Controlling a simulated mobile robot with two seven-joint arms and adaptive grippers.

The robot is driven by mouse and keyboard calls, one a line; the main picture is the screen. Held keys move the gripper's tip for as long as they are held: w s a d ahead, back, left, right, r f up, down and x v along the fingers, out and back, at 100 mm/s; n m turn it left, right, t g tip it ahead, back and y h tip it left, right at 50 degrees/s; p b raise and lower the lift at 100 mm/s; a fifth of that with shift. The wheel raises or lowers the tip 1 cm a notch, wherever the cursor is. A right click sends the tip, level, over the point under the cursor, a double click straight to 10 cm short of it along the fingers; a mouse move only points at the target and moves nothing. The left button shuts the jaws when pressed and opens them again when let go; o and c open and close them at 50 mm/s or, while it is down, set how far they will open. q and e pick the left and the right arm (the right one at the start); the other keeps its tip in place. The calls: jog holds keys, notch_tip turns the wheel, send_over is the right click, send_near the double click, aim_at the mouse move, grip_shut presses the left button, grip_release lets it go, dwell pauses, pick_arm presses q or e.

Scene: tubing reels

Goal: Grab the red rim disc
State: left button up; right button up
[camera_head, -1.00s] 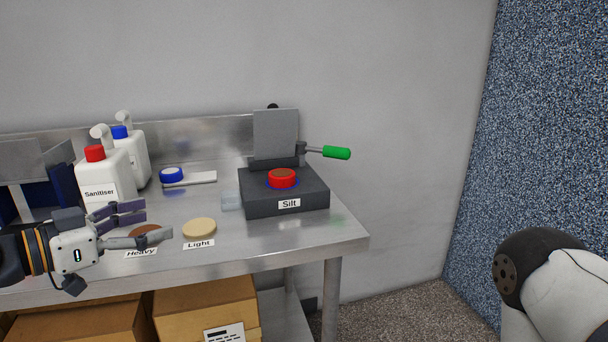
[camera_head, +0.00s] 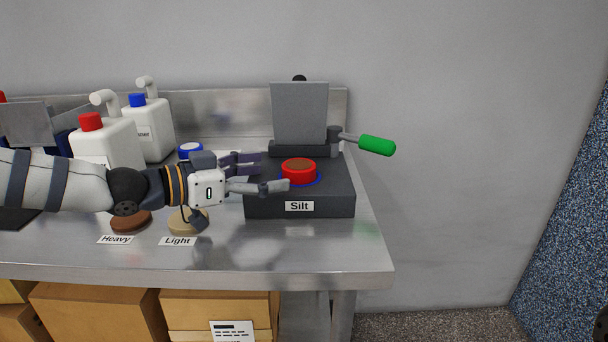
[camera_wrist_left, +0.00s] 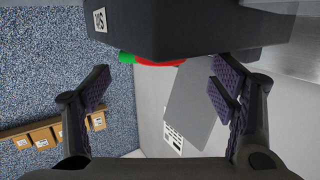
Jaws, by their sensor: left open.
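In the left wrist view my left gripper (camera_wrist_left: 162,88) is open, and a red edge of the disc (camera_wrist_left: 160,63) shows beyond the block's rim; most of the disc is hidden there.
A grey upright plate (camera_head: 299,112) stands behind the disc, with a green-handled lever (camera_head: 377,145) at its right. Bottles (camera_head: 110,145) stand at the back left. A brown disc (camera_head: 131,220) and a tan disc (camera_head: 187,221) lie in front, partly below my arm.

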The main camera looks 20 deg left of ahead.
aim_at(292, 166)
pick_arm(q)
jog(key=b+x, duration=0.1)
jog(key=x, duration=0.4)
jog(key=shift+w+d+r, duration=0.1)
jog(key=shift+w+r, duration=0.05)
jog(key=shift+r, duration=0.15)
jog(key=c, duration=1.3)
pick_arm(e)
jog(key=shift+s+f+g, duration=0.3)
jog(key=shift+s+f, duration=0.4)
jog(key=shift+f, duration=0.15)
pick_arm(q)
jog(key=shift+o, duration=0.2)
